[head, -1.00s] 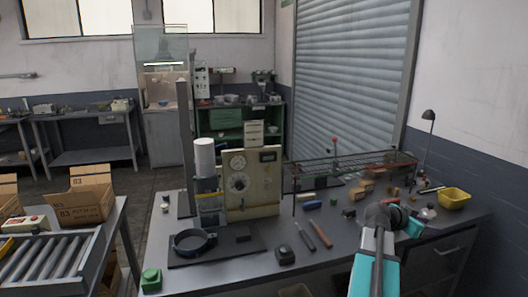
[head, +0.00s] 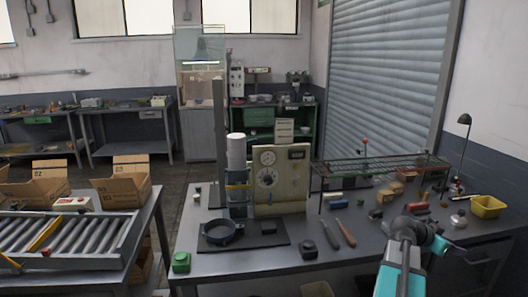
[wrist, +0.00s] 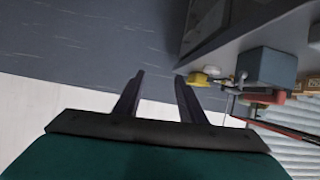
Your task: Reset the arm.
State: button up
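My arm rises at the lower right of the head view, with a teal link and dark grey joints, in front of the grey workbench (head: 270,262). My gripper (wrist: 158,88) shows in the wrist view with its two dark fingers apart and nothing between them. In the head view I cannot make out the fingers. A dark round pan-like ring (head: 220,245) lies on a black mat on the bench, well left of my arm.
A test machine (head: 280,205) with dials stands behind the ring. A wire rack (head: 375,168), a yellow bin (head: 488,206) and a lamp (head: 464,120) are at the right. Small tools crowd the bench near my arm. A roller conveyor (head: 120,245) with cardboard boxes (head: 122,195) is at the left.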

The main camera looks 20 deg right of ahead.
jog(key=w+a+f+n+t+y, duration=0.1)
jog(key=w+a+f+n+y, duration=0.15)
jog(key=w+a+f, duration=0.55)
jog(key=w+a+f+n+t+y, duration=0.1)
jog(key=w+a+f+n, duration=0.2)
jog(key=a+f, duration=0.6)
jog(key=w+a+f+n+y, duration=0.2)
jog(key=a+f+n+y, duration=0.25)
jog(key=a+f, duration=1.25)
jog(key=s+a+f+n+g+y, duration=0.1)
jog(key=s+a+f+n, duration=0.2)
jog(key=a+f, duration=0.45)
jog(key=s+a+f+n+g+y, duration=0.1)
jog(key=s+a+f+n, duration=0.2)
jog(key=a, duration=0.7)
jog(key=s+a+f+n+g+y, duration=0.1)
jog(key=s+a+f+n, duration=0.1)
jog(key=s+a+f, duration=0.2)
jog(key=s+a+f+n+g+y, duration=0.1)
jog(key=s+a+f, duration=0.3)
jog(key=s+a, duration=0.5)
jog(key=shift+s+a+n+g, duration=0.3)
jog(key=shift+a+n+g, duration=0.15)
jog(key=shift+a, duration=0.8)
jog(key=shift+c, duration=0.7)
